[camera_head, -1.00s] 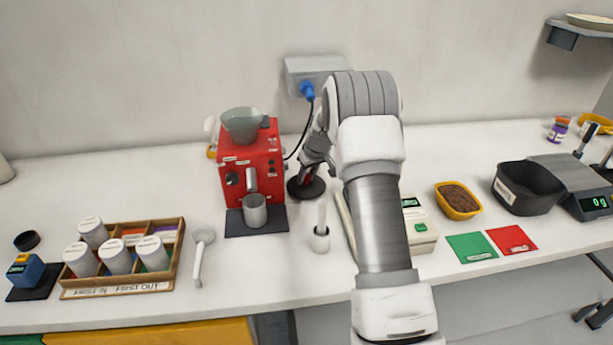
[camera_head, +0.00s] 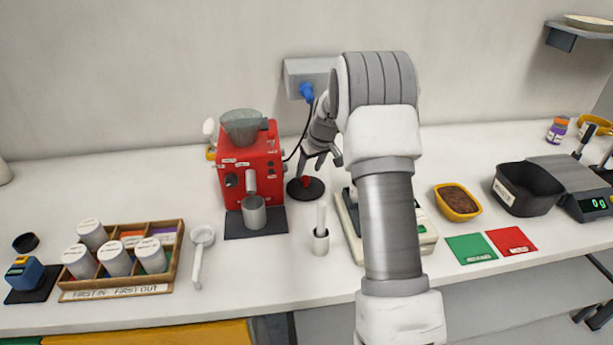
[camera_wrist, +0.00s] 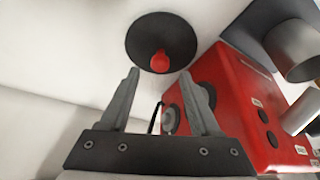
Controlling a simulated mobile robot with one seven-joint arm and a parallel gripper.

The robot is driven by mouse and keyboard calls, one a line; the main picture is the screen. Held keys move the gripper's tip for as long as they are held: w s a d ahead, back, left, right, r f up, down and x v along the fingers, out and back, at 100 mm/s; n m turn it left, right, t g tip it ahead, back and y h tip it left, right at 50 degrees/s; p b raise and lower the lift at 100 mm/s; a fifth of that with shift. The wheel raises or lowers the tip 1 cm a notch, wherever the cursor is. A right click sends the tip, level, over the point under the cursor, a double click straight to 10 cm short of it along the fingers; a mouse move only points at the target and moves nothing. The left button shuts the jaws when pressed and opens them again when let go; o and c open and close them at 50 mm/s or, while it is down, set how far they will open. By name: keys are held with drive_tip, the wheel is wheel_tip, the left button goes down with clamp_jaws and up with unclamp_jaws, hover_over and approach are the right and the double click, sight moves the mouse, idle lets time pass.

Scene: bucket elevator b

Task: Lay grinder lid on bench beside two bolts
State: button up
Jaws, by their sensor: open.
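The grinder lid (camera_head: 306,189) is a round black disc with a red knob, lying flat on the white bench just right of the red grinder (camera_head: 250,172). In the wrist view the lid (camera_wrist: 143,45) lies beyond the fingertips, its red knob clear of both fingers. My gripper (camera_head: 324,163) is open and empty, above and slightly behind the lid, apart from it. The two fingers also show in the wrist view (camera_wrist: 160,85). I cannot make out the two bolts in these frames.
A small white holder (camera_head: 320,240) stands in front of the lid. A metal cup (camera_head: 254,211) stands at the grinder's front. A scale-like device (camera_head: 428,236) sits partly behind my arm. A blue plug with a dark cord (camera_head: 306,92) hangs behind.

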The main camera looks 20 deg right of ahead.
drive_tip(key=s+a+r, duration=0.5)
drive_tip(key=s+r, duration=0.4)
drive_tip(key=r, duration=0.1)
drive_tip(key=s+a+r, duration=0.4)
drive_tip(key=s+r, duration=0.6)
drive_tip(key=s+a+m, duration=0.1)
drive_tip(key=s+a, duration=0.1)
drive_tip(key=s, duration=0.8)
drive_tip(key=s+a+f+m+t, duration=0.1)
drive_tip(key=s+a, duration=0.2)
drive_tip(key=s, duration=0.8)
drive_tip(key=shift+h, duration=0.4)
